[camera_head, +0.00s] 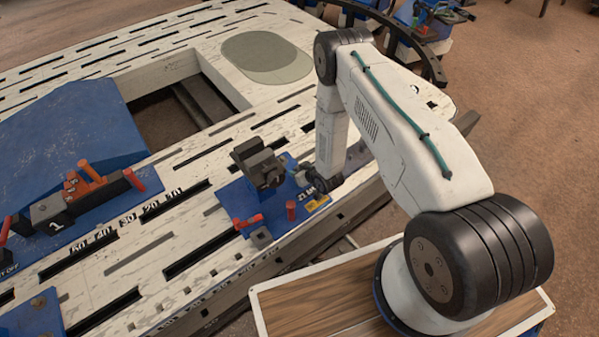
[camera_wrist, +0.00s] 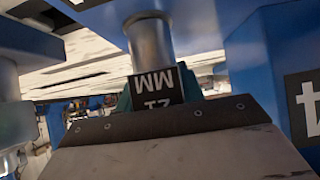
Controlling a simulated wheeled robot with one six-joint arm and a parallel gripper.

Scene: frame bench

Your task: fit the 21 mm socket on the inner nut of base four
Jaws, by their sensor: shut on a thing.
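The 21 mm socket (camera_wrist: 150,42) is a bright metal cylinder on a dark and teal body with an upside-down "21 MM" label. My gripper (camera_wrist: 168,118) is shut on this body; one broad jaw fills the bottom of the wrist view. The socket's far end points up at a blue part, and whether it is around a nut cannot be seen. A blue block marked "4" (camera_wrist: 302,95), base four, stands close at right. In the head view my gripper (camera_head: 322,182) is low beside the blue plate with a grey clamp (camera_head: 258,162). The inner nut is hidden.
Another metal cylinder under a blue part (camera_wrist: 8,110) stands at left in the wrist view. Red pegs (camera_head: 291,208) stand on the plate's near side. The slotted white bench (camera_head: 140,240) has a rectangular opening (camera_head: 170,115) and a numbered blue fixture (camera_head: 75,200) at left.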

